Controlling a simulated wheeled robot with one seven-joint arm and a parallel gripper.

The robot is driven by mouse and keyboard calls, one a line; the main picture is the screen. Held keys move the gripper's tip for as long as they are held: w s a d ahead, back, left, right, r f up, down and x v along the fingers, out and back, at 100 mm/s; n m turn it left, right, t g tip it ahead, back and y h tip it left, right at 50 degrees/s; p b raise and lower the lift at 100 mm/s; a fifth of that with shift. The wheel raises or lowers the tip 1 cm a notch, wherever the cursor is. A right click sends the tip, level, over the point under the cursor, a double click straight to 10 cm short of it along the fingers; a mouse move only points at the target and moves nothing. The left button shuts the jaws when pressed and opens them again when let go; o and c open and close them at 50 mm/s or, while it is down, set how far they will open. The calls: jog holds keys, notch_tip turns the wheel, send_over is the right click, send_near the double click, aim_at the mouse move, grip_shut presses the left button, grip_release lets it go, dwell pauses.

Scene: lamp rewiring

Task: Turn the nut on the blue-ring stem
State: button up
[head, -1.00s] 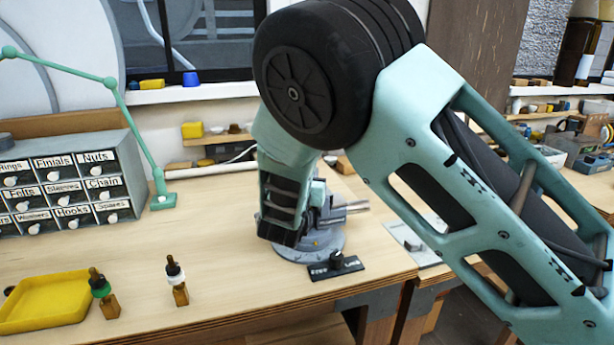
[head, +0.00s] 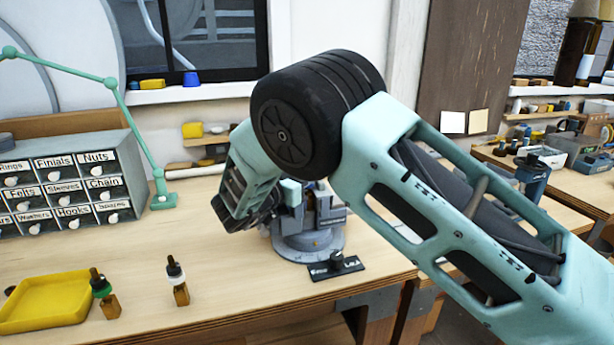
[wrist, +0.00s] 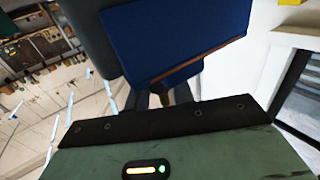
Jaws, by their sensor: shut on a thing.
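My gripper (wrist: 176,97) is seen in the wrist view beyond its dark mounting edge, with its fingers closed around a small brownish piece (wrist: 183,93). A large blue block with a copper-coloured lower edge (wrist: 185,40) covers much of what lies beyond the fingers. In the head view my wrist is beside the grey-blue vise (head: 308,243) on the bench, at its left. My fingertips are hidden there. I cannot make out the blue ring, the stem or the nut in either view.
A black labelled plate (head: 336,267) lies in front of the vise. Two small upright pieces, one green-collared (head: 102,293) and one white-collared (head: 177,281), stand near the front edge. A yellow tray (head: 45,322) and a drawer cabinet (head: 70,180) are at left.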

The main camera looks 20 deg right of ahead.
jog(key=shift+r, duration=0.25)
jog(key=o, duration=1)
jog(key=shift+f, duration=0.1)
jog(key=shift+a, duration=0.1)
jog(key=shift+s+a+f, duration=0.1)
jog(key=shift+s+a, duration=0.1)
jog(key=shift+a, duration=0.1)
jog(key=b+v, duration=0.3)
jog(key=v, duration=0.8)
